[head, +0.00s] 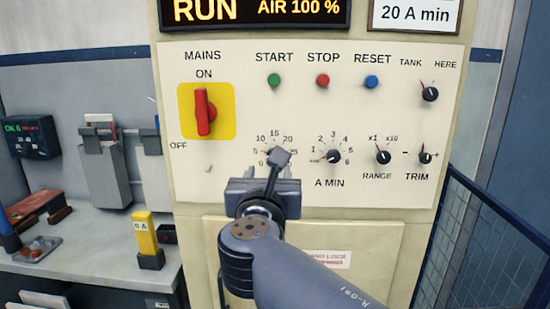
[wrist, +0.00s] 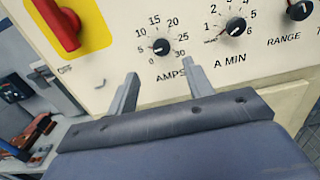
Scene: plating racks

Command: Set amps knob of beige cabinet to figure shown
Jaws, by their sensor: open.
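The beige cabinet (head: 190,150) fills the middle of the head view. Its amps knob (wrist: 161,46) is a small black dial with a 0 to 30 scale in the wrist view; its pointer is too small to read surely. In the head view my arm hides the knob, and part of its scale (head: 274,133) shows above. My gripper (wrist: 160,72) is open and empty, its fingertips below the knob in the picture and apart from it. In the head view my gripper (head: 262,178) is in front of the lower panel. A sign (head: 414,15) reads "20 A min".
The A MIN knob (head: 334,156) sits close right of the amps dial, then the range knob (head: 383,157) and trim knob (head: 425,158). The red mains switch (head: 203,112) is at upper left. A workbench (head: 100,245) stands left, a blue mesh fence (head: 480,240) right.

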